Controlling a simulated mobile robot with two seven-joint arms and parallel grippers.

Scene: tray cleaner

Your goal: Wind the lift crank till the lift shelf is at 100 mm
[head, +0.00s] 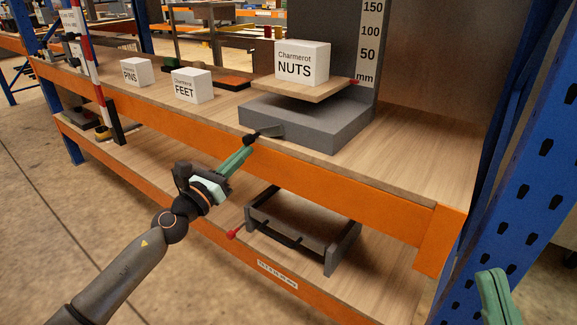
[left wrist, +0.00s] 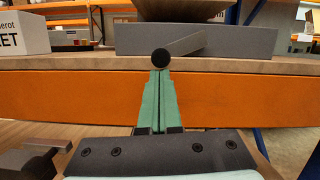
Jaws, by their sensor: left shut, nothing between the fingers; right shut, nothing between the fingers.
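The lift crank has a black round knob (head: 248,140) and a grey arm (head: 270,131) on the front of the grey lift base (head: 305,122). The wooden lift shelf (head: 318,90) carries a white NUTS box (head: 302,64). Its red pointer (head: 354,82) is well below the 50 mark on the white scale (head: 370,40). My left gripper (head: 245,149) is shut and empty, its tips at the knob; in the left wrist view the knob (left wrist: 161,58) shows just beyond them. I cannot tell whether they touch. My right gripper (head: 490,276) is shut and empty, away at the lower right.
White FEET (head: 192,86) and PINS (head: 137,72) boxes stand left of the lift. An orange beam (head: 330,180) edges the upper shelf. Below it is a grey frame (head: 300,228) with a red-tipped handle (head: 233,234). A blue rack post (head: 535,150) stands at right.

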